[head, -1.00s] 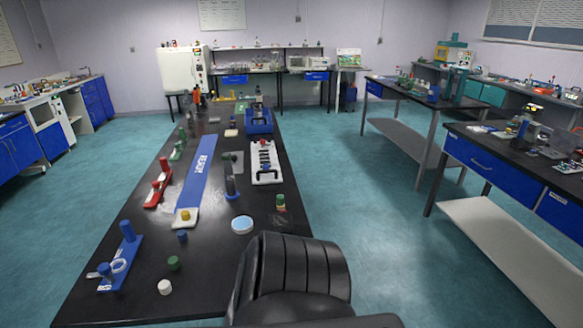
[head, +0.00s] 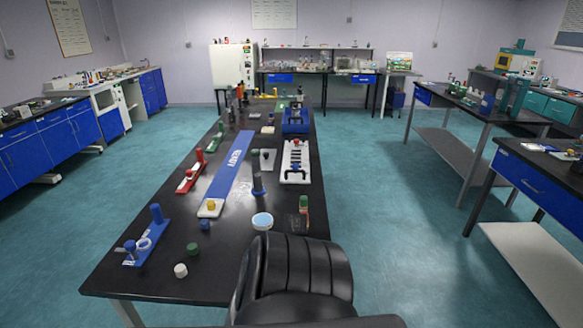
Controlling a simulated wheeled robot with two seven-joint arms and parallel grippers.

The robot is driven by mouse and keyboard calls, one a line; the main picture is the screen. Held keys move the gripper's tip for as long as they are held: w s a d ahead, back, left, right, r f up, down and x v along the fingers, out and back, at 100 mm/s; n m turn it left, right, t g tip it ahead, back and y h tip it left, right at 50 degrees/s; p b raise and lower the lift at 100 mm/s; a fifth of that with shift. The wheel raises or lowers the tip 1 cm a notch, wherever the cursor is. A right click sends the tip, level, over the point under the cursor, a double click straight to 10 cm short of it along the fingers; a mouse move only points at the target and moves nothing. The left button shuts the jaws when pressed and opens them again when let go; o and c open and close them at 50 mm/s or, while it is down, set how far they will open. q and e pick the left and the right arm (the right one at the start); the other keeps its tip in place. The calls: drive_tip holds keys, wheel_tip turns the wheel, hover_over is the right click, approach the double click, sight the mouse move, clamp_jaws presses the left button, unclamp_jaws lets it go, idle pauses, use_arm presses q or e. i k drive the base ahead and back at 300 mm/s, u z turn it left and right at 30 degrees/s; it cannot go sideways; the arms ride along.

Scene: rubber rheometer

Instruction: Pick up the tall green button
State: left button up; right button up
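A tall upright piece with a green top (head: 304,202) stands near the right edge of the long black table, beside a small dark plate. A short dark green button (head: 192,249) stands on the near left part of the table, between a small blue button (head: 205,224) and a white one (head: 180,270). A green base with an upright knob (head: 213,141) stands farther back on the left side. At this size I cannot tell for certain which is the tall green button. Neither of my grippers is in view.
The black table (head: 130,283) holds a long blue strip (head: 231,165), a red holder (head: 190,178), a blue holder (head: 147,243), a white-blue dish (head: 262,221) and a dark upright piece (head: 258,184). A black ribbed shape, probably mine, covers the near right. Floor is open on both sides.

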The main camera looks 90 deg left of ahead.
sight(192, 249)
drive_tip(key=u, duration=2.35)
